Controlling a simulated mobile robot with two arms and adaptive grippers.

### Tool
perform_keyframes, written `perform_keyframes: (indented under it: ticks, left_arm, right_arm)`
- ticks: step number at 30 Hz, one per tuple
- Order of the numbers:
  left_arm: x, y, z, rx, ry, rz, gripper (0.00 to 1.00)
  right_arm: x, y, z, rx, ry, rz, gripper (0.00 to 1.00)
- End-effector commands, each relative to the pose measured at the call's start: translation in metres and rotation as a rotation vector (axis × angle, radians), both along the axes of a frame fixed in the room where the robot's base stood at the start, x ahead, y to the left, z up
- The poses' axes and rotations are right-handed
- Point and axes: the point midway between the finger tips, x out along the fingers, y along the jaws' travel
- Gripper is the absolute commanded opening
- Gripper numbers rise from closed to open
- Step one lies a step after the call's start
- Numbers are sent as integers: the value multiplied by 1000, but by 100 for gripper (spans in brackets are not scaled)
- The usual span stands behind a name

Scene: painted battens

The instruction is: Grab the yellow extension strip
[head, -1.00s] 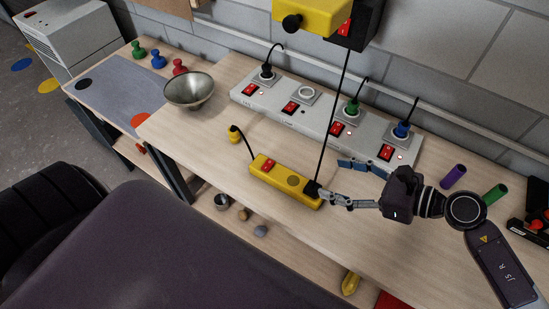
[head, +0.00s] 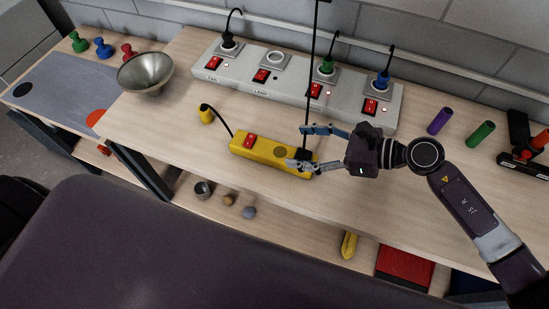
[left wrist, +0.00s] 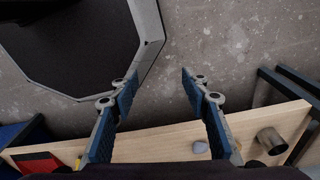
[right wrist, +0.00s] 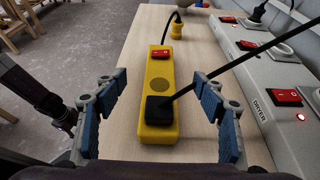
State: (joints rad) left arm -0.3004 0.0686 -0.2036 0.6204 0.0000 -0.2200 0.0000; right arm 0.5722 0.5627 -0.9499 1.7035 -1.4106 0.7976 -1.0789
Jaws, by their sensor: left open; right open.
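The yellow extension strip (head: 265,150) lies on the wooden bench in front of the grey socket panel. It has a red switch, a round socket and a black plug at its right end, with a black cord rising from the plug. My right gripper (head: 303,146) is open at the strip's right end. In the right wrist view the strip (right wrist: 160,95) lies between the spread fingers of the right gripper (right wrist: 160,118), with gaps on both sides. My left gripper (left wrist: 152,90) is open and empty in its wrist view, above the floor and a wooden shelf edge.
The grey socket panel (head: 290,83) with several red switches and plugs stands behind the strip. A metal bowl (head: 146,72) stands at the left. Purple (head: 439,121) and green (head: 481,134) cylinders stand at the right. The black cord (head: 311,70) rises beside my right gripper.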

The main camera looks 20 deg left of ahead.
Motion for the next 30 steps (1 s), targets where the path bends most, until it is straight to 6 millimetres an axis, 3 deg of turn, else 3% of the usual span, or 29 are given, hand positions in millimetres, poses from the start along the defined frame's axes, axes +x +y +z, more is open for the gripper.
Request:
perform_keyframes:
  ticks: [1, 4, 9, 30]
  left_arm:
    - [0, 2, -17, 2, 0, -1, 43]
    - [0, 7, -32, 8, 0, -2, 43]
    - [0, 13, -44, 15, 0, -2, 43]
    - [0, 10, -8, 11, 0, 1, 43]
  right_arm:
    - [0, 0, -17, 0, 0, 1, 64]
    - [0, 0, -32, 0, 0, 0, 64]
    - [0, 1, -44, 1, 0, 0, 64]
    - [4, 69, -71, 1, 1, 1, 64]
